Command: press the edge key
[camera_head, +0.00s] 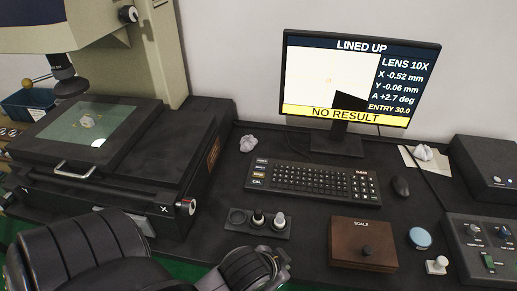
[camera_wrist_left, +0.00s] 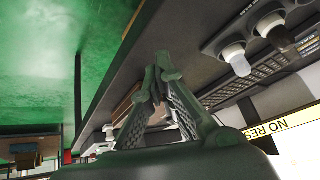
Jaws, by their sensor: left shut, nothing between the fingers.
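The black keyboard (camera_head: 312,180) lies on the desk in front of the monitor. A column of labelled keys (camera_head: 258,173) stands at its left end, one with a yellowish label; most labels are too small to read, so I cannot tell which is the edge key. The monitor (camera_head: 360,80) reads "LINED UP" and "NO RESULT". My left gripper (camera_head: 276,264) is near the desk's front edge, in front of the keyboard and apart from it. In the left wrist view its fingers (camera_wrist_left: 160,66) meet at the tips, shut and empty. My right gripper is not in view.
A lens holder (camera_head: 240,226) lies between my left gripper and the keyboard. The brown "SCALE" box (camera_head: 362,246) stands to the right. The measuring microscope's stage (camera_head: 95,140) fills the left. A mouse (camera_head: 401,187) and a control panel (camera_head: 482,250) are further right.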

